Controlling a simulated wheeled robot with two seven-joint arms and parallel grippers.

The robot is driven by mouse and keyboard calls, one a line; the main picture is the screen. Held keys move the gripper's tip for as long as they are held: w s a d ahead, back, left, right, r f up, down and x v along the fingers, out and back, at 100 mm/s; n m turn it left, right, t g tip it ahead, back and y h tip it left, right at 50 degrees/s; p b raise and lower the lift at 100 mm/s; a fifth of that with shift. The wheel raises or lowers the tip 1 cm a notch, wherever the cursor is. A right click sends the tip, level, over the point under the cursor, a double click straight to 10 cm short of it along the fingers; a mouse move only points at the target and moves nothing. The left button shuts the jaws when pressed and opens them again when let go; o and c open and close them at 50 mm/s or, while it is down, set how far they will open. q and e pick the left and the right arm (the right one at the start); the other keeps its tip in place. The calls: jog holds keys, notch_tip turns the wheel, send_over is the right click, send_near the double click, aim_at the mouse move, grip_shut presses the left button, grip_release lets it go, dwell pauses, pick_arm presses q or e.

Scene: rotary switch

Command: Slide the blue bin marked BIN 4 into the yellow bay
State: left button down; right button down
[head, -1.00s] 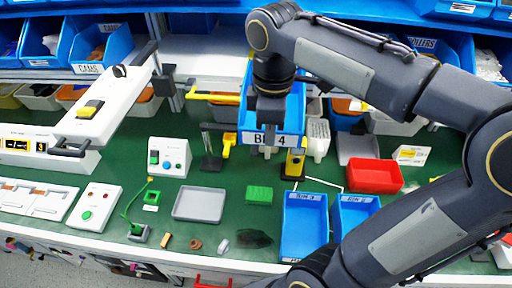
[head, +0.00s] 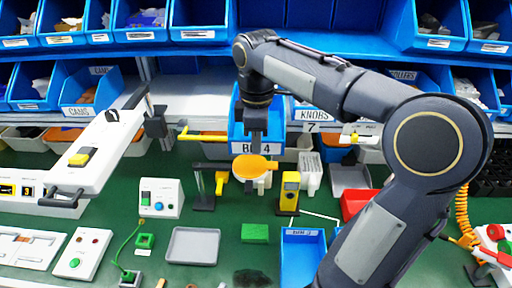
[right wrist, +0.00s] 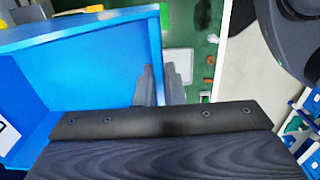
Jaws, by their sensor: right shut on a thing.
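The blue bin marked BIN 4 (head: 238,130) is in the middle of the head view, upright, its label facing me. My right gripper (head: 256,150) is shut on its front wall and holds it above the green bench, at the shelf edge. In the right wrist view the bin (right wrist: 85,70) fills the left side, with my grey fingers (right wrist: 155,88) at its wall. Yellow bay edging (head: 203,137) shows left of the bin. The bay's inside is hidden behind the bin and arm. My left gripper is not in view.
A bin labelled KNOBS 7 (head: 318,115) stands right of the held bin. A yellow meter (head: 289,192), an orange-topped cup (head: 256,169) and a black stand (head: 204,190) are below. Blue bins (head: 90,95) line the shelves. A white console (head: 105,140) stands at left.

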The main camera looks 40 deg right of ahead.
jog(key=w+d+p, duration=0.1)
jog(key=w+d, duration=0.2)
jog(key=w, duration=0.1)
jog(key=w+d+p, duration=0.2)
jog(key=w+d, duration=0.1)
jog(key=w, duration=0.1)
jog(key=w+d+f+p, duration=0.1)
jog(key=w+d+p, duration=0.1)
jog(key=w+d, duration=0.2)
jog(key=shift+d, duration=0.1)
jog(key=shift+w+d+f, duration=0.2)
jog(key=shift+w+d, duration=0.2)
jog(key=shift+w, duration=0.1)
jog(key=c, duration=1.5)
grip_release()
jog(key=shift+o, duration=0.2)
